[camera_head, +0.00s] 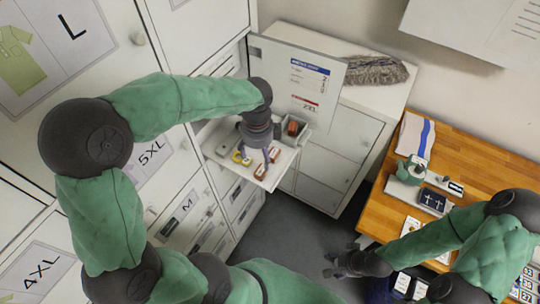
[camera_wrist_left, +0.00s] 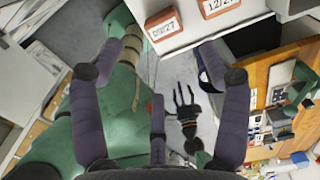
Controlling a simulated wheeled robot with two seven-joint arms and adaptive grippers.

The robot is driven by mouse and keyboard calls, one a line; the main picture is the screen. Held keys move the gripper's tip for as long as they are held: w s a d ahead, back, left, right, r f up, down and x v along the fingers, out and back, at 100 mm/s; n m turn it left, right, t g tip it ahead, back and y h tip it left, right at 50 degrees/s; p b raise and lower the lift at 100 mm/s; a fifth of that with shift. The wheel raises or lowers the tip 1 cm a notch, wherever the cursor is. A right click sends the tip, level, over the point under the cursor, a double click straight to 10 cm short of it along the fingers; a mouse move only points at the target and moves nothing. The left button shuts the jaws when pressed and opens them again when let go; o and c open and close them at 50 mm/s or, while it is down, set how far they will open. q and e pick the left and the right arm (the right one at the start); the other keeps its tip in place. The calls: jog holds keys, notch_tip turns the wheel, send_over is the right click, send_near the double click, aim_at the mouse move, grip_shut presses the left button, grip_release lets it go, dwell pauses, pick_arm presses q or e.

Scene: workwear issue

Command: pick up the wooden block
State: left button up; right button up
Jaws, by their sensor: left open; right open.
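Two small reddish-brown blocks with pale, date-printed faces, one (camera_head: 261,172) near the shelf's front, lie on the white pull-out shelf (camera_head: 270,184). In the left wrist view the blocks (camera_wrist_left: 162,27) (camera_wrist_left: 216,5) show at the top, the second cut off by the edge. I cannot tell which one is the wooden block. My left gripper (camera_head: 258,160) is open above the shelf and covers part of it; its spread fingers (camera_wrist_left: 160,80) hold nothing. My right gripper (camera_head: 329,266) is open and empty over the floor, left of the wooden table; it also shows in the left wrist view (camera_wrist_left: 184,98).
Yellow items (camera_head: 241,158) lie on the shelf's left part. A grey bin (camera_head: 297,133) with a reddish-brown item stands behind. An open cabinet door (camera_head: 300,80) rises behind my left gripper. The wooden table (camera_head: 378,215) at right holds several items. Grey floor (camera_head: 290,235) is clear between.

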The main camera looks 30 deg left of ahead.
pick_arm(q)
send_over(261, 170)
notch_tip(261, 170, down, 5)
jog(key=shift+s+a+r, duration=0.1)
jog(key=shift+s, duration=0.05)
jog(key=shift+w+f, duration=0.2)
jog(key=shift+f, duration=2.6)
jog(key=c, duration=1.2)
